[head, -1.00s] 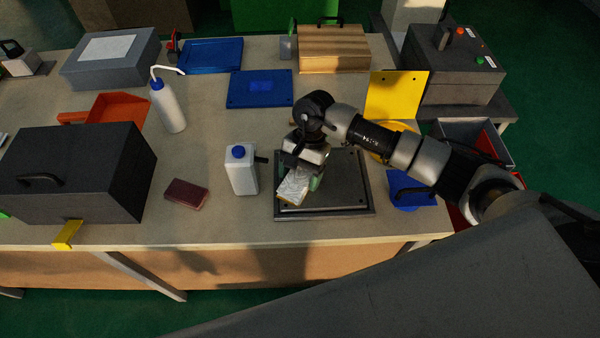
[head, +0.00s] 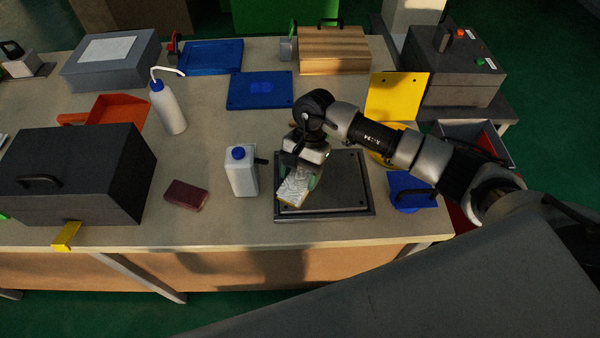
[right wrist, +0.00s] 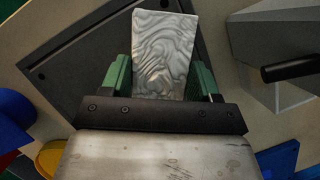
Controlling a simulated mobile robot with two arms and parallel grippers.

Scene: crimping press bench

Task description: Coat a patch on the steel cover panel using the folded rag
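The steel cover panel (head: 343,185) is a dark grey plate with corner holes, lying flat near the front edge of the bench; it also shows in the right wrist view (right wrist: 72,50). My right gripper (head: 300,178) is over the panel's left part, pointing down. Its green fingers (right wrist: 160,80) are shut on the folded rag (right wrist: 164,50), a pale grey, wavy-patterned cloth. In the head view the rag (head: 292,191) is tilted, its lower end at the panel's left side. I cannot tell whether it touches the panel. My left gripper is not in view.
A white jug with a blue cap (head: 241,171) stands close left of the panel. A dark red block (head: 186,195) lies further left. A blue container (head: 410,190) and a yellow bracket (head: 397,94) are at the right. Bare bench lies in front of the jug.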

